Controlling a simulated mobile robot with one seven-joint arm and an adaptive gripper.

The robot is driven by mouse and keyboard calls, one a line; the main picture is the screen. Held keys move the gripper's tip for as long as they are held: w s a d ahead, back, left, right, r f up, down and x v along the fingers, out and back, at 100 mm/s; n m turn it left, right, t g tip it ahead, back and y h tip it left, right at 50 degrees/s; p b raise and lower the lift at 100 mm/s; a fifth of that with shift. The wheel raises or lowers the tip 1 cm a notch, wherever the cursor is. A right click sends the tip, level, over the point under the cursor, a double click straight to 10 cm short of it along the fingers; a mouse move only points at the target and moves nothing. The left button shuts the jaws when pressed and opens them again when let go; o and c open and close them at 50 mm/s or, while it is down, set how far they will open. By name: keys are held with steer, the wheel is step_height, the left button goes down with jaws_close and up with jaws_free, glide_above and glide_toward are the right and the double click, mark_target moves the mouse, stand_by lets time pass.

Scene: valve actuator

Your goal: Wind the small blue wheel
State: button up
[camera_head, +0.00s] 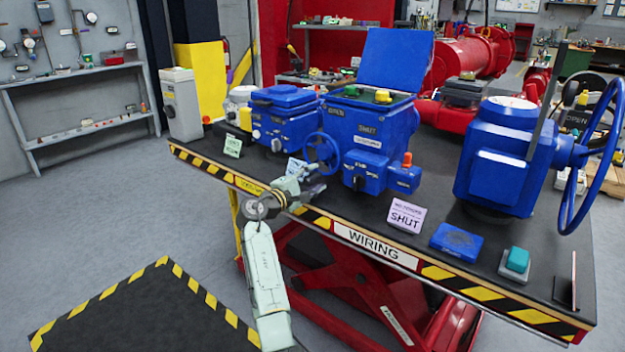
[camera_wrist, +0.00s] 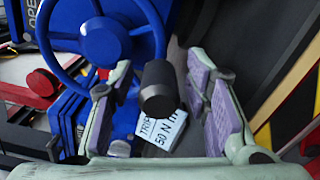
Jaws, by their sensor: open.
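The small blue wheel (camera_head: 323,150) is upright on the front of the middle blue actuator (camera_head: 362,125). In the wrist view the wheel's rim and hub (camera_wrist: 103,40) fill the upper left. A dark grey cylindrical knob (camera_wrist: 158,88), apparently the wheel's handle, points toward the wrist camera. My gripper (camera_head: 306,180) is in front of the wheel at its lower left. In the wrist view my gripper (camera_wrist: 160,78) is open, with a purple-padded finger on each side of the knob. I cannot tell whether either finger touches it.
A card reading 50 Nm (camera_wrist: 163,132) is behind the knob. A SHUT card (camera_head: 406,215), a blue pad (camera_head: 456,241) and a teal button (camera_head: 517,261) are on the table to the right. A larger blue wheel (camera_head: 590,160) is at the far right.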

steer(key=v, duration=1.2)
